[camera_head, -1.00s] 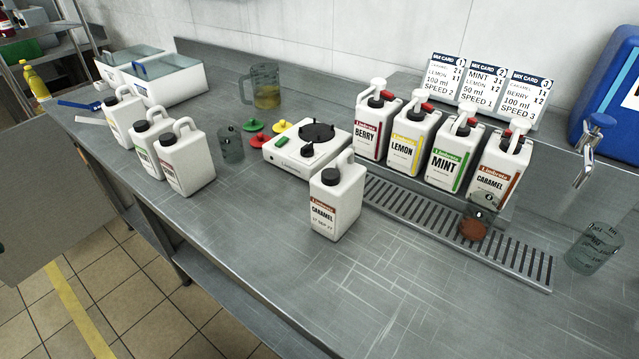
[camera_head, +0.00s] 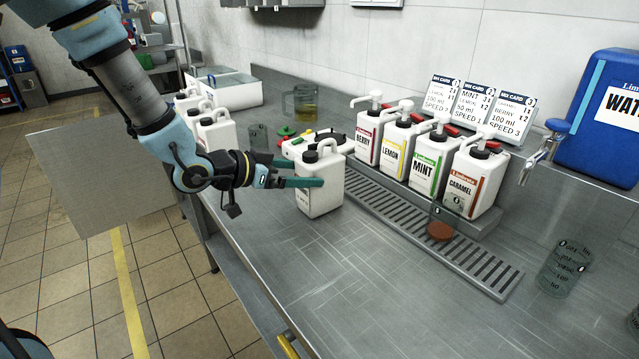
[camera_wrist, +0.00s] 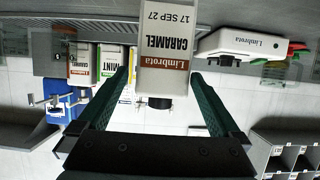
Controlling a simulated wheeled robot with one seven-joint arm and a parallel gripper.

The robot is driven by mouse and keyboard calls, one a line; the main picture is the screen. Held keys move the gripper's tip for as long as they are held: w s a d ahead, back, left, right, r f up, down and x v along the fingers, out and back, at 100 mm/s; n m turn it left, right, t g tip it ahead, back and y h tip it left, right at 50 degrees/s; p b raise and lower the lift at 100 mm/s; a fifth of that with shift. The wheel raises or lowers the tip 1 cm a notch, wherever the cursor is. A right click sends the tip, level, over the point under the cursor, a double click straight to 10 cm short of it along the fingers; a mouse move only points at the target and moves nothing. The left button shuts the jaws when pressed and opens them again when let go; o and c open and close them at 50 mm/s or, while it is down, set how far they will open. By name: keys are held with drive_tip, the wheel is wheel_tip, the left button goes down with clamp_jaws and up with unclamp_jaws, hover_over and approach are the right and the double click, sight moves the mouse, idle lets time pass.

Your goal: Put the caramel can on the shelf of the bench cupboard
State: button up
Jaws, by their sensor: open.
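The caramel can (camera_head: 322,195) is a white jug with a black cap. It stands upright on the steel bench. In the wrist view its label (camera_wrist: 166,45) appears upside down and reads CARAMEL, 17 SEP 27. My gripper (camera_head: 300,173) reaches in from the left with open green fingers. The fingers (camera_wrist: 160,80) show on either side of the can in the wrist view; contact cannot be seen. A grey panel (camera_head: 95,175), seemingly the cupboard's open door, stands out at the bench's left front. The cupboard shelf is hidden.
A white mixer (camera_head: 295,150) stands close behind the can. Pump bottles, including another marked CARAMEL (camera_head: 472,180), stand behind a drip grate (camera_head: 420,230). More white cans (camera_head: 215,133) stand at the left. A beaker (camera_head: 565,268) is at the right. The front bench surface is clear.

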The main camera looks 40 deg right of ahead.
drive_tip(key=shift+p+x, duration=0.85)
drive_tip(key=shift+x, duration=2.2)
drive_tip(key=shift+w, duration=0.2)
drive_tip(key=shift+c, duration=0.2)
clamp_jaws()
drive_tip(key=shift+r, duration=0.15)
